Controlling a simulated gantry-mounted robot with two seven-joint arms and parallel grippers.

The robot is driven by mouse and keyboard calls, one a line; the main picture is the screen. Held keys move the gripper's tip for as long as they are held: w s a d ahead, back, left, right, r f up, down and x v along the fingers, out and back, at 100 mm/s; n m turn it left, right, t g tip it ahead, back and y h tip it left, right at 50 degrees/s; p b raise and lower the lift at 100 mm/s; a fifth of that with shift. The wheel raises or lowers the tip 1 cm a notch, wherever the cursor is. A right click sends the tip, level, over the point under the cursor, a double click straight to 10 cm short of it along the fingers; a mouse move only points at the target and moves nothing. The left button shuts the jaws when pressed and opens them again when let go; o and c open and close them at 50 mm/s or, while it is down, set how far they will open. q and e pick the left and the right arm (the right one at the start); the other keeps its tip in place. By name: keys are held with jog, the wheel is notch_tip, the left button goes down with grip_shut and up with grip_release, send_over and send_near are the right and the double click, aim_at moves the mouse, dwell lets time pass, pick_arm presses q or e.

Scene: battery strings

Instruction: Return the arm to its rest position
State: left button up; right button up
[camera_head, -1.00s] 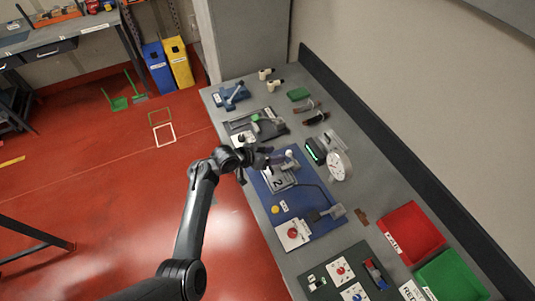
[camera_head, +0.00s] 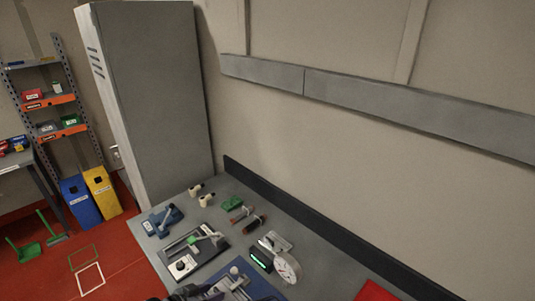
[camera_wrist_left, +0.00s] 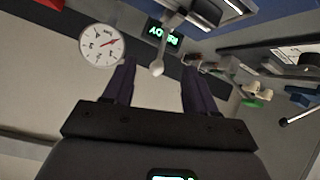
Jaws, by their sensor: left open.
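My left gripper shows in the left wrist view (camera_wrist_left: 158,78) with its two dark fingers apart and nothing held between them. A pale round knob on a lever (camera_wrist_left: 157,68) appears between the fingertips; I cannot tell how far beyond them it is. In the head view only a dark bit of my left arm shows at the bottom edge, beside the blue mat (camera_head: 262,289) with its grey device (camera_head: 230,285). The rest of the arm is cut off. My right gripper is in neither view.
The workbench holds a round dial (camera_head: 287,267), a green-lit display (camera_head: 261,260), a grey fixture (camera_head: 193,256), a blue clamp (camera_head: 163,220) and a green block (camera_head: 232,202). A red bin (camera_head: 374,291) is at the lower right. A tall grey cabinet (camera_head: 155,100) stands behind the bench.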

pick_arm(q)
jog(key=s+f, duration=0.2)
jog(key=s+f+g+p, duration=0.1)
jog(key=s+f, duration=0.1)
jog(key=s, duration=0.1)
jog(key=s+f+g, duration=0.1)
jog(key=s+f, duration=0.1)
jog(key=s, duration=0.1)
jog(key=shift+f+y, duration=0.3)
jog(key=s+a+f+g+y+p, duration=0.1)
jog(key=s+f+g+y+p, duration=0.15)
jog(key=s, duration=1.05)
jog(key=s+r+n+y, duration=0.1)
jog(key=s+r, duration=0.5)
jog(key=r, duration=0.2)
jog(key=s+r+n+g+y+p, duration=0.1)
jog(key=s+r+y, duration=0.1)
jog(key=s+r, duration=0.3)
notch_tip(320, 180, up, 4)
jog(key=shift+s+d, duration=0.4)
jog(key=shift+d, duration=0.05)
jog(key=shift+y, duration=0.25)
